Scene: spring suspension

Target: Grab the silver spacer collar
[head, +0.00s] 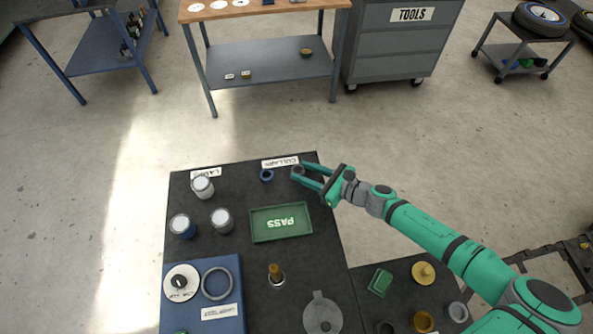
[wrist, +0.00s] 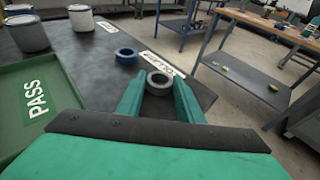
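The silver spacer collar (wrist: 159,82) is a small grey ring lying on the dark bench top beside the "COLLARS" label. My gripper (wrist: 160,88) is open, with its two green fingertips on either side of the ring. I cannot tell whether either fingertip touches it. In the head view, the silver collar (head: 298,171) is small and partly hidden at the fingertips of my gripper (head: 299,174). A blue collar (head: 266,175) lies just left of it and also shows in the wrist view (wrist: 126,56).
A green PASS tray (head: 252,237) lies near the gripper. Several cans (head: 203,187) stand at the left of the bench. The "COLLARS" label (head: 280,162) lies along the far edge. A workbench (head: 265,62) and a tool cabinet (head: 398,48) stand beyond open floor.

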